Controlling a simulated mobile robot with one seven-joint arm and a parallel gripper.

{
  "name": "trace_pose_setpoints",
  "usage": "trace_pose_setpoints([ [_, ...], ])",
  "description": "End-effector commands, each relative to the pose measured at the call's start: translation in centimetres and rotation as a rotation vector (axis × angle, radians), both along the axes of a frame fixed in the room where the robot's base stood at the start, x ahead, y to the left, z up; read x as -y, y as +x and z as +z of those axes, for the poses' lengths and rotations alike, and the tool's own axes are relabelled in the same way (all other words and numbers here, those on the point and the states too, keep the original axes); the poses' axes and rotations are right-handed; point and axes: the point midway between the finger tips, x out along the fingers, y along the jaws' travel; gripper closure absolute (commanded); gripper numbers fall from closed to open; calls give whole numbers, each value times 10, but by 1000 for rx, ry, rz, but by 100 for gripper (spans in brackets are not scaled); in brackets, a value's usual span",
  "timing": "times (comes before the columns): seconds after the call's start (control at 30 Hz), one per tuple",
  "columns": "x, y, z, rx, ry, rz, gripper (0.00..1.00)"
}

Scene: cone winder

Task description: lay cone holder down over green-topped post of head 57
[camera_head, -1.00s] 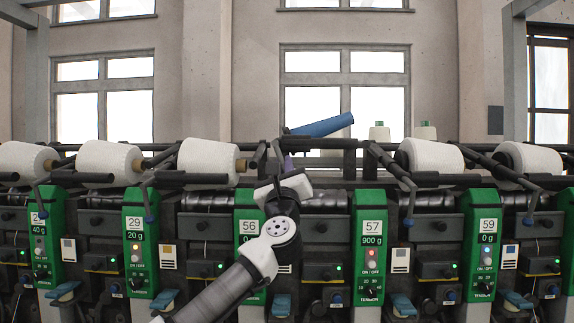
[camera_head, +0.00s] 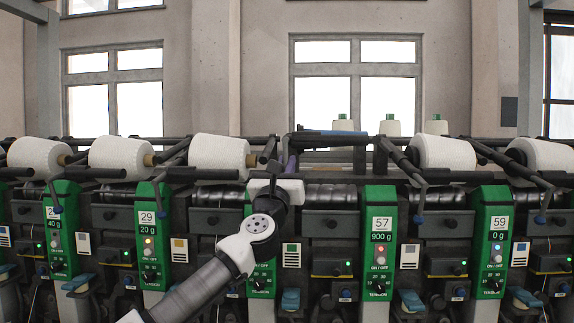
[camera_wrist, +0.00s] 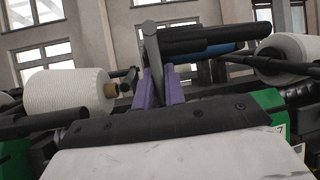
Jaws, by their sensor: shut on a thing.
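The cone holder of head 57 is a dark arm with a bare blue tube (camera_head: 335,134), without a white cone. In the head view, my gripper (camera_head: 291,163) is mostly hidden by my wrist. The green-topped post of head 57 (camera_head: 379,222) stands right of my gripper, marked 57 and 900 g.
Neighbouring holders carry white cones (camera_head: 222,153) (camera_head: 443,152). The post of head 59 (camera_head: 490,235) stands farther right. Dark holder arms and bars (camera_head: 400,160) crowd both sides. Several green-topped white cones (camera_head: 390,126) stand behind. Free air lies above the machine.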

Motion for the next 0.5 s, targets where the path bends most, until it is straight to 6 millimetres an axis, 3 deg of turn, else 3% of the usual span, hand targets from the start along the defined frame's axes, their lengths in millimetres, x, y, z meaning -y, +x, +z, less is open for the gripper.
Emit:
trace_pose_setpoints([
  [0.47,1,0,-2,-3,7,-2,100],
  [0.5,1,0,-2,-3,7,-2,83],
])
